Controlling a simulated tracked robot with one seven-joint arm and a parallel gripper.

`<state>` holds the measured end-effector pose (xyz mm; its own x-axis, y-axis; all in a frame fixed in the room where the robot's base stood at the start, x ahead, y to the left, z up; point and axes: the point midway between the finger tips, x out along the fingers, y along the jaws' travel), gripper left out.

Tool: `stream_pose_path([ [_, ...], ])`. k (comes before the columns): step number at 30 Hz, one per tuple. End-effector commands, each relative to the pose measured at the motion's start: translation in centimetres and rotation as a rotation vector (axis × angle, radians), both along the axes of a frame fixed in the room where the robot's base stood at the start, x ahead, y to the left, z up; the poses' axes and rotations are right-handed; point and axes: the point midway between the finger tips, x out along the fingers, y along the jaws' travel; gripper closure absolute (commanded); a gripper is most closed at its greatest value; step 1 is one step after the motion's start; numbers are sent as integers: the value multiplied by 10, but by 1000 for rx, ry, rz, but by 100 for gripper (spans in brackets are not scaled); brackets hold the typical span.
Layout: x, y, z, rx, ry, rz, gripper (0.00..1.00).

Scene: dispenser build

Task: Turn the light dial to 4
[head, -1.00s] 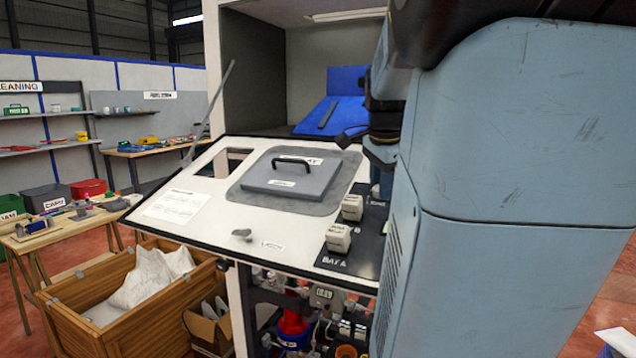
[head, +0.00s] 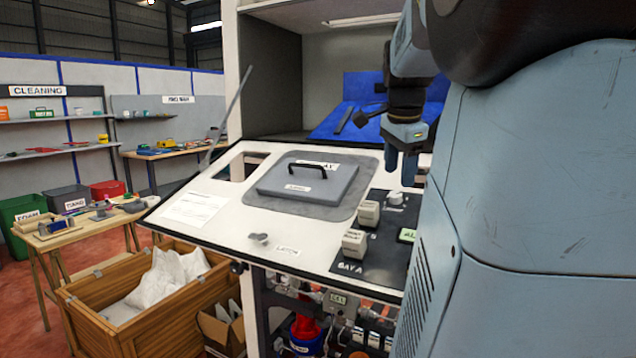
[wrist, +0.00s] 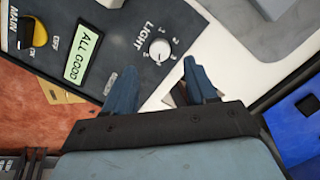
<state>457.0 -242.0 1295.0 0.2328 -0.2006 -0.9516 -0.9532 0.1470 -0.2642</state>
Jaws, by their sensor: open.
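The light dial (wrist: 160,49) is a round white knob on a dark panel, with "LIGHT" and small numbers around it. In the head view the dial (head: 396,198) is a small white knob near the panel's far edge. My gripper (head: 402,168) hangs above the panel, pointing down, just above and behind the dial. In the wrist view my gripper (wrist: 158,82) has its two blue fingers apart, with nothing between them.
A display reading "ALL GOOD" (wrist: 83,55) and a yellow "MAIN" switch (wrist: 33,32) sit beside the dial. White blocky switches (head: 355,243) stand nearer the panel's front. A grey handled lid (head: 307,181) lies to the left. A blue tray (head: 365,124) is behind.

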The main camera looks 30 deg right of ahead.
Motion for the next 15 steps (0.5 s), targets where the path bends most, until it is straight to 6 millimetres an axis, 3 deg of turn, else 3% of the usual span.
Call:
stream_pose_path([
  [6,-10,9,42,-2,-3,0,44],
  [15,-18,16,73,0,0,0,44],
])
